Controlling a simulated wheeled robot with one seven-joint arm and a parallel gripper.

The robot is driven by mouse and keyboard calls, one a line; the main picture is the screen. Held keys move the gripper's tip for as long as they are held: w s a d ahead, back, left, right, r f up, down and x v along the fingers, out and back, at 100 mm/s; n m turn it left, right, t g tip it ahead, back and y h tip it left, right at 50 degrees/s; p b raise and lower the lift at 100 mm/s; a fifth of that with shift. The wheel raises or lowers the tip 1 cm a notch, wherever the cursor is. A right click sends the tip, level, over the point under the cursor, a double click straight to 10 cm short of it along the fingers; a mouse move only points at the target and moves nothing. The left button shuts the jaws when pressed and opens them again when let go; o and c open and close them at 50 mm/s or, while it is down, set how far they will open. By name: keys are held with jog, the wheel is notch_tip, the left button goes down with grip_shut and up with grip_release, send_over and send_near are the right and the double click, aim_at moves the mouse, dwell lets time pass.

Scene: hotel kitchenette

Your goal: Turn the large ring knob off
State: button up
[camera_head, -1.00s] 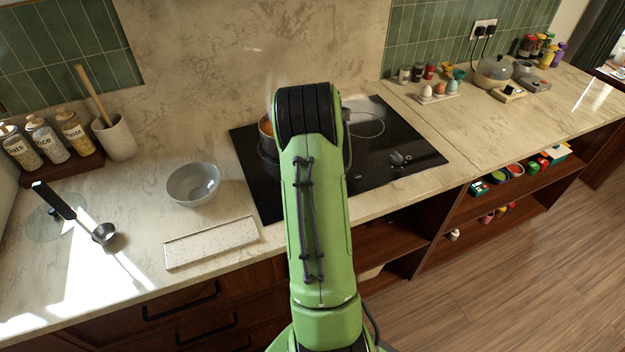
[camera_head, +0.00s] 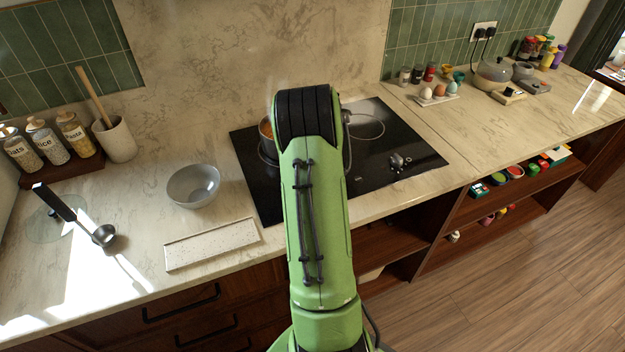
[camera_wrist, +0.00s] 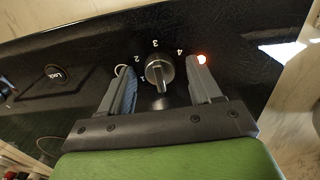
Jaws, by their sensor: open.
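In the wrist view, a round dark knob (camera_wrist: 160,72) with a raised bar grip stands on the black hob panel, with the numbers 1 to 4 printed around it. Its bar points down toward my gripper, away from the numbers. My gripper (camera_wrist: 158,82) is open, with one finger on each side of the knob and gaps visible between them. In the head view my green arm hides the gripper and part of the black hob (camera_head: 372,178).
A pot (camera_head: 267,140) stands on the hob, partly behind my arm. A grey bowl (camera_head: 193,186) and a speckled tray (camera_head: 211,243) lie on the counter to the left. A button marked Lock (camera_wrist: 56,73) is left of the knob.

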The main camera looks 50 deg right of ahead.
notch_tip(320, 180, up, 16)
jog(key=p, duration=0.3)
jog(key=shift+f, duration=0.1)
jog(key=a+r+n+t, duration=0.1)
jog(key=a+r, duration=0.4)
jog(key=a, duration=0.6)
jog(key=a+r+n+t, duration=0.2)
jog(key=a+r, duration=0.2)
jog(key=a, duration=0.6)
jog(key=s+a+f+n+t, duration=0.2)
jog(key=s+a+n, duration=0.1)
jog(key=s+a, duration=0.9)
jog(key=shift+s+a+f+t, duration=0.2)
jog(key=shift+a+f+t, duration=0.15)
jog(key=shift+a, duration=0.5)
